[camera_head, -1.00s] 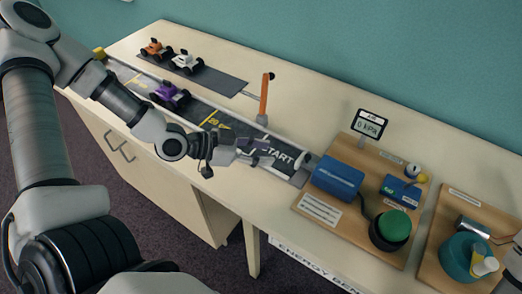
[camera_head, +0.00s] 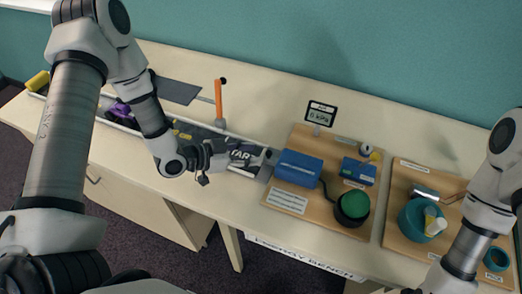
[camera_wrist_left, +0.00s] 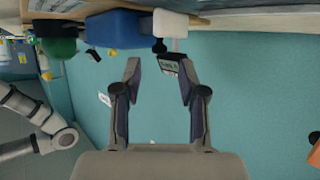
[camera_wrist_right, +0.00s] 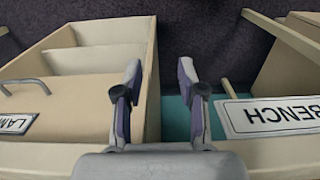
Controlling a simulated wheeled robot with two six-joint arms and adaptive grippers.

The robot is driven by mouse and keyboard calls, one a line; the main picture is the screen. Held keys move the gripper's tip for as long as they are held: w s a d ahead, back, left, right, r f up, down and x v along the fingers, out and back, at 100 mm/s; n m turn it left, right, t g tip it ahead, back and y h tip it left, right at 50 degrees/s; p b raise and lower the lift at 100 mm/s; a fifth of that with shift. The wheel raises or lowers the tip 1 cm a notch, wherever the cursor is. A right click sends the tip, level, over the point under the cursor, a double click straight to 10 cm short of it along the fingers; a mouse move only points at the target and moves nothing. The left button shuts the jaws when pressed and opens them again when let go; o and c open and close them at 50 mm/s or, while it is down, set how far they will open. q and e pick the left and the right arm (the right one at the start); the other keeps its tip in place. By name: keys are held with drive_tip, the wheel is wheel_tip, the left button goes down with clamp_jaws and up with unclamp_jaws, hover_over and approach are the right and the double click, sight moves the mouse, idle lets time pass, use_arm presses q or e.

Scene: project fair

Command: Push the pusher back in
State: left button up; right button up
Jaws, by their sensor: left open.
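The pusher (camera_head: 267,157) is a pale block at the left end of the blue box (camera_head: 298,169), facing the START end of the track. My right gripper (camera_wrist_right: 160,78) is open and empty above the bench front.
A green button (camera_head: 352,205) and a small display (camera_head: 320,113) share the wooden board with the blue box. An orange post (camera_head: 219,98) stands behind the track. A second board (camera_head: 400,235) with a teal container (camera_head: 418,218) is right. My left arm covers part of the track.

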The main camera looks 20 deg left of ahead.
sight(268, 152)
use_arm(q)
drive_tip(key=x, duration=0.3)
drive_tip(key=shift+d, duration=0.2)
drive_tip(key=shift+w+d+f, duration=0.15)
drive_tip(key=shift+w+d, duration=0.15)
drive_tip(key=shift+a, duration=0.1)
